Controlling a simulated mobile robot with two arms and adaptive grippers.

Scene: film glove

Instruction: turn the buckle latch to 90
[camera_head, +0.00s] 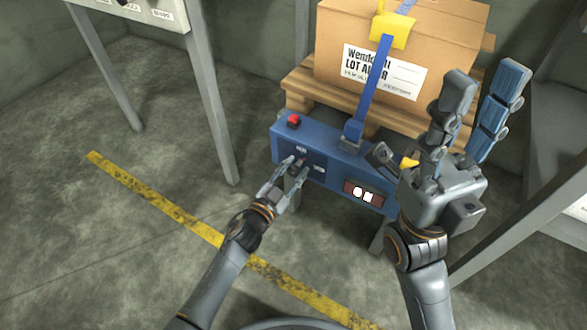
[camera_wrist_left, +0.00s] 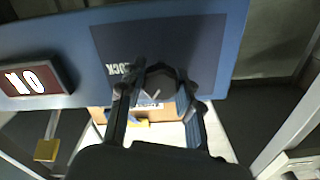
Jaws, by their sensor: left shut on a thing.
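The buckle latch appears to be a dark round knob (camera_wrist_left: 158,85) with a pale line, on the dark front panel of a blue box (camera_head: 330,168). In the left wrist view, my left gripper (camera_wrist_left: 160,100) has a finger on either side of the knob and is shut on it. The head view shows the left gripper (camera_head: 294,168) against the box front, largely covering the knob.
A lit display (camera_head: 362,194) is on the box front and a red button (camera_head: 294,120) on its top. A blue strap (camera_head: 374,90) runs over a cardboard box (camera_head: 430,45) on a wooden pallet (camera_head: 300,85). Grey posts stand on both sides.

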